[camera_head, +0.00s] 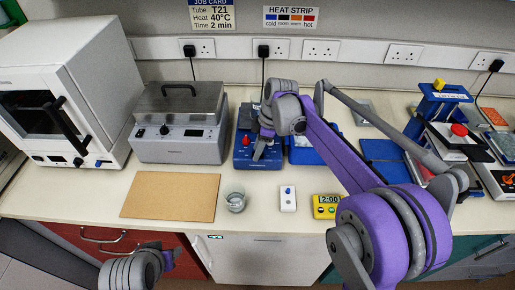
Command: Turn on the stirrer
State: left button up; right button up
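A low blue device (243,162) with a red knob (245,141) stands on the bench, right of the grey bath; it looks like the stirrer, but I cannot read its label. My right gripper (261,150) reaches down over this device, just right of the red knob, and hides its top and right part. I cannot tell whether it touches the device or how far its fingers are apart. My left gripper (168,260) is low at the left, in front of the bench edge, away from the device; its fingers are too unclear to read.
A glass beaker (235,203), a cork board (170,197), a white box with a blue knob (288,205) and a yellow timer (326,207) lie along the front. A grey bath (180,150) and white oven (95,60) stand left. My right arm covers the right middle.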

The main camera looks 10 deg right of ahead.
jog(key=shift+o, duration=0.6)
jog(key=v, duration=1.1)
jog(key=shift+p, duration=0.3)
jog(key=s+d+f+m+t+h, duration=0.1)
jog(key=s+f+m, duration=0.3)
jog(key=s, duration=0.4)
jog(key=s+d+f+m+t+h, duration=0.1)
jog(key=s+d+f+m+t, duration=0.1)
jog(key=s+f+m, duration=0.3)
jog(key=s+d+f+m+t+h, duration=0.1)
jog(key=s+f+m, duration=0.3)
jog(key=s, duration=0.8)
jog(key=shift+s+d+f+m+t, duration=0.15)
jog(key=shift+d+m+t, duration=0.2)
jog(key=shift+m, duration=0.35)
jog(key=shift+s+d+m+t, duration=0.15)
jog(key=shift+d+m+t, duration=0.15)
jog(key=shift+m, duration=0.4)
